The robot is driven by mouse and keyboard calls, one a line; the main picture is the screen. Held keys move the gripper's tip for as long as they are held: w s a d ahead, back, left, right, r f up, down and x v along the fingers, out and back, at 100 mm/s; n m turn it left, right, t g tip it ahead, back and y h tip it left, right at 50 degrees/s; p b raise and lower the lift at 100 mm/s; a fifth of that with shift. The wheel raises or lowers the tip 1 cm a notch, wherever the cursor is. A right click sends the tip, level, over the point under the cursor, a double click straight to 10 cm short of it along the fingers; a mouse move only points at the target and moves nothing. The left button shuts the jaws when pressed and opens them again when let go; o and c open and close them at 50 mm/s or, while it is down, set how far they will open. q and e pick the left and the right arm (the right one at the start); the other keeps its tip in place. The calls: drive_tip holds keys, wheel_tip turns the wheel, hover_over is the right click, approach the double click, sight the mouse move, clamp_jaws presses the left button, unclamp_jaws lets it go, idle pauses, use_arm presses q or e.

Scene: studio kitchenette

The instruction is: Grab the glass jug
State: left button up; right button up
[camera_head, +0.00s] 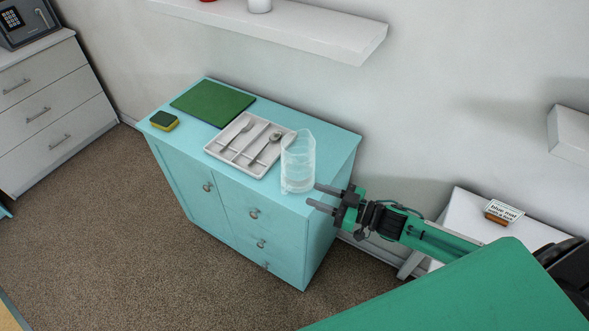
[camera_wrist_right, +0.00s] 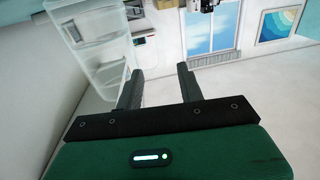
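The clear glass jug (camera_head: 298,160) stands upright on the teal cabinet top (camera_head: 335,150), near its right end. It also shows large in the right wrist view (camera_wrist_right: 92,50), up and to the left of the fingers. My right gripper (camera_head: 313,198) comes in from the right, its two fingers apart, with the tips beside the jug's lower right side. In the right wrist view the space between the fingers (camera_wrist_right: 160,88) is empty. I cannot tell whether a fingertip touches the jug. My left gripper is not in view.
A cutlery tray (camera_head: 215,147) with forks and a spoon stands close to the jug's left. A green board (camera_head: 212,102) and a sponge (camera_head: 164,120) lie further left. A white shelf (camera_head: 330,36) hangs above. A white table (camera_head: 465,215) stands at the right.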

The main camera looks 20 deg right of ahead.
sight(294, 170)
drive_tip(key=p+x, duration=0.3)
drive_tip(key=x, duration=0.9)
drive_tip(key=shift+w+a+f+p, duration=0.2)
drive_tip(key=shift+a+f+p, duration=0.05)
drive_tip(key=shift+p, duration=0.1)
clamp_jaws()
drive_tip(key=shift+d+r, duration=0.1)
idle(0.8)
drive_tip(key=shift+w+r, duration=0.1)
